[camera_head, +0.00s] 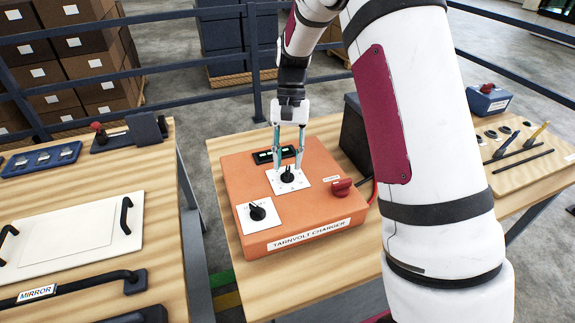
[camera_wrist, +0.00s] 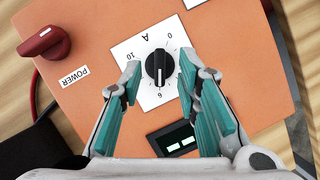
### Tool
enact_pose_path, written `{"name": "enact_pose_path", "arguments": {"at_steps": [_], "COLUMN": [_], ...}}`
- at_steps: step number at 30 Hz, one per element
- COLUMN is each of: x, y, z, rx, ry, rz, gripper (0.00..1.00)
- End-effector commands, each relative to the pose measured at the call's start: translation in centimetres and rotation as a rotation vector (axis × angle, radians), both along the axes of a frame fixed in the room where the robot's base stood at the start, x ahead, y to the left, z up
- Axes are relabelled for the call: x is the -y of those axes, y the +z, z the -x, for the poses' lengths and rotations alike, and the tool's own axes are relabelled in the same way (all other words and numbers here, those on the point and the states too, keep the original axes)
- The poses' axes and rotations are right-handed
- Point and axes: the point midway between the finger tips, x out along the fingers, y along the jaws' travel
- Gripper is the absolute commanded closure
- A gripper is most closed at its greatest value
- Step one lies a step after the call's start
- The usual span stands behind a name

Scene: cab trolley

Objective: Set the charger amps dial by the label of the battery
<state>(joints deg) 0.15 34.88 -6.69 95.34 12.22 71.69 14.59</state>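The orange charger (camera_head: 330,222), labelled TARNVOLT CHARGER, lies on the wooden table. Its amps dial (camera_wrist: 158,67) is a black knob on a white plate marked A. The knob's white line points down in the wrist view, towards a numeral I read as 6 or 9. My gripper (camera_head: 289,162) is open and points down, its fingers on either side of the amps dial with gaps visible in the wrist view. A dark box (camera_head: 354,138) behind the charger may be the battery; my arm partly hides it and no label shows.
A second black dial (camera_head: 257,212) sits at the charger's front left. A red POWER knob (camera_head: 341,187) is at the right, with a red cable (camera_head: 373,192) beyond. A small lit display (camera_head: 265,156) is behind the amps dial. Another table (camera_head: 160,200) stands left, across a gap.

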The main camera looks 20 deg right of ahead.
Motion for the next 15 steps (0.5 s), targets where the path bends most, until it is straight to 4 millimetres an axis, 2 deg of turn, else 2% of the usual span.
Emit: {"name": "enact_pose_path", "arguments": {"at_steps": [9,15], "x": [1.2,1.6], "y": [5.9,8.1], "z": [-2.3,-3.1], "rx": [0.004,0.001], "ry": [0.001,0.0], "rz": [0.001,0.0], "gripper": [0.7,0.7]}}
